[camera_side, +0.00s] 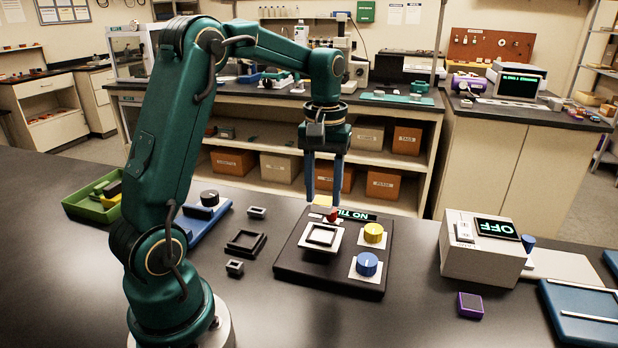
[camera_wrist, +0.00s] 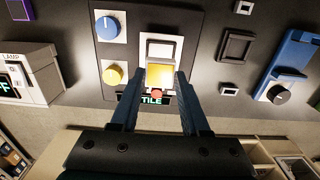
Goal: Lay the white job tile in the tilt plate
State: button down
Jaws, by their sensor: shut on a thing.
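My gripper (camera_wrist: 158,82) points down over the black instrument base, its fingers shut on a small square tile (camera_wrist: 160,74). The tile looks yellow in the wrist view, and no separate loose white tile stands out. The tilt plate (camera_side: 309,239) is a white square with a raised black frame around a pale centre. It also shows in the wrist view (camera_wrist: 142,58), just beyond the held tile, which covers its near edge.
A red ball-like part (camera_side: 333,215) and a "NO TILE" display (camera_side: 358,216) are behind the plate. Yellow (camera_side: 374,233) and blue (camera_side: 367,264) knobs stand to its right. Black frames (camera_side: 246,243) lie left. A boxy lamp unit (camera_side: 482,250) reading OFF is right.

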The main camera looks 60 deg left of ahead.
aim_at(323, 200)
dwell(0.3)
jog(key=shift+f, duration=2.5)
jog(key=shift+f, duration=0.25)
jog(key=shift+f, duration=0.35)
jog(key=shift+f, duration=0.2)
jog(key=shift+c, duration=1.5)
grip_release()
jog(key=shift+c, duration=0.4)
